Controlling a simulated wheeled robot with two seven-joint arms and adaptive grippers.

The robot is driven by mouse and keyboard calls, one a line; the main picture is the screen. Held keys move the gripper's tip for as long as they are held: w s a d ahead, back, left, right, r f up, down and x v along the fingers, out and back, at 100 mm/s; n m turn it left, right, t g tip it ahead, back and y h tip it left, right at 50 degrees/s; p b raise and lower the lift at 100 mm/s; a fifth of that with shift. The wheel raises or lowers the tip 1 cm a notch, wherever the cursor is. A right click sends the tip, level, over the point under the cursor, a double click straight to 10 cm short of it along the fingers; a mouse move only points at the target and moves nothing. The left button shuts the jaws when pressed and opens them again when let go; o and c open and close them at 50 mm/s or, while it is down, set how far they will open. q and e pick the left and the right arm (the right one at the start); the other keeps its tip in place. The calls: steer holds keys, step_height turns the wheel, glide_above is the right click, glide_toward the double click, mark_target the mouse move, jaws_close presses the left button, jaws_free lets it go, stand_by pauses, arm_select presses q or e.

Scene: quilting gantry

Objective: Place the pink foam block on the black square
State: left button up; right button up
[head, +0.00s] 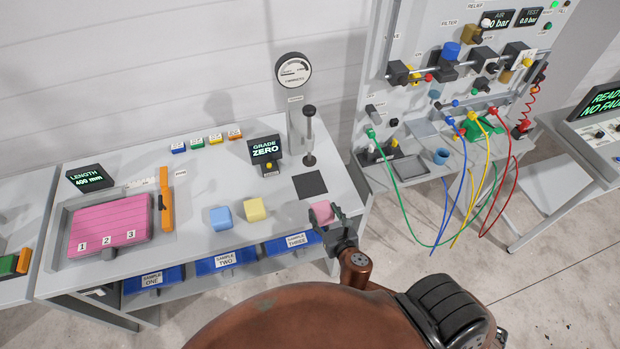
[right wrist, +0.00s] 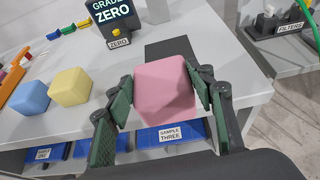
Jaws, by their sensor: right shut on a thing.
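The pink foam block (right wrist: 165,92) is between the green-padded fingers of my right gripper (right wrist: 163,98), which is shut on it. In the head view the block (head: 321,211) is partly hidden by my right gripper (head: 332,219) at the table's front right edge. The black square (head: 311,184) lies flat on the table just beyond the block; in the right wrist view the square (right wrist: 168,49) is partly covered by the block. I cannot tell whether the block touches the table. My left gripper is not in view.
A blue block (head: 221,218) and a yellow block (head: 255,209) stand left of the pink one. A gauge stand (head: 308,135) rises behind the black square, with the grade display (head: 265,148) to its left. Blue sample bins (head: 219,262) sit under the front edge.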

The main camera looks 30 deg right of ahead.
steer(key=shift+w+d+f, duration=0.2)
steer(key=shift+w+d, duration=0.55)
steer(key=shift+w, duration=0.05)
steer(key=w+d, duration=0.1)
steer(key=w, duration=0.4)
steer(key=w+d+p, duration=0.1)
steer(key=w, duration=0.4)
steer(key=w+d+p, duration=0.1)
steer(key=w, duration=0.4)
steer(key=shift+w+d+f, duration=0.15)
steer(key=shift+w+d, duration=0.15)
steer(key=shift+d, duration=0.05)
steer(key=shift+w+f, duration=0.1)
steer(key=shift+f, duration=0.15)
step_height(320, 180, down, 2)
steer(key=shift+f, duration=0.5)
steer(key=o, duration=0.3)
steer(key=shift+f, duration=0.2)
steer(key=o, duration=0.5)
steer(key=shift+c, duration=0.2)
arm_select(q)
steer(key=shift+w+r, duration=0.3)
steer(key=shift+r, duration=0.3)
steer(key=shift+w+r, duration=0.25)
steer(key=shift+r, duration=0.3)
arm_select(e)
steer(key=shift+r, duration=0.1)
